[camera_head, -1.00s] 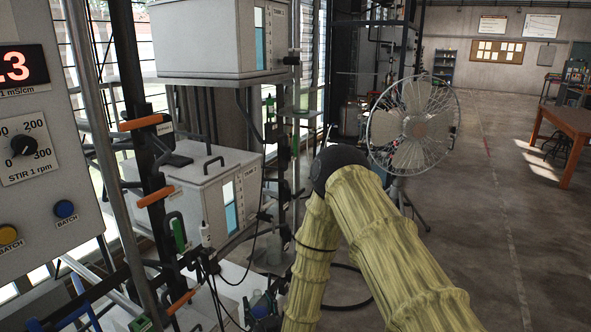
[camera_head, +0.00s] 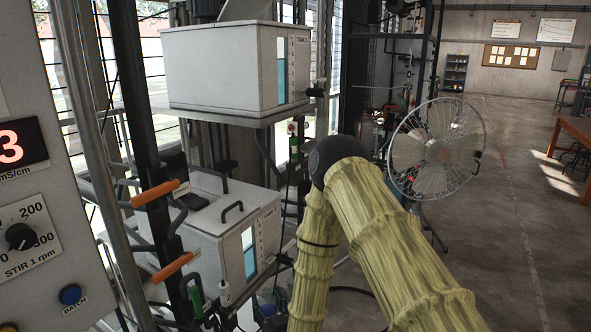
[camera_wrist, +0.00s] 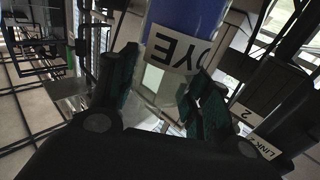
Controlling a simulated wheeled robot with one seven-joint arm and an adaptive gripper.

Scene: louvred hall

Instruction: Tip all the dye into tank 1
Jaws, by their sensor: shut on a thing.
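The dye vessel (camera_wrist: 182,30) shows in the wrist view as a blue body with a white DYE label that appears upside down. My gripper (camera_wrist: 162,95) is shut on it, with green-padded fingers on either side. The vessel's far end is cut off by the frame. In the head view my gripper and the vessel are hidden behind my yellow-sleeved arm. Two pale box tanks with blue sight strips stand left of my arm: an upper tank (camera_head: 215,70) on a shelf and a lower tank (camera_head: 195,225) with a handled lid. Their printed numbers are too small to read surely.
A control panel (camera_head: 35,200) with a STIR 1 knob and dark posts with orange handles (camera_head: 160,193) stand at the left. A wire-caged fan (camera_head: 437,148) stands right of my arm. A LINK 2 tag (camera_wrist: 258,145) is near my gripper.

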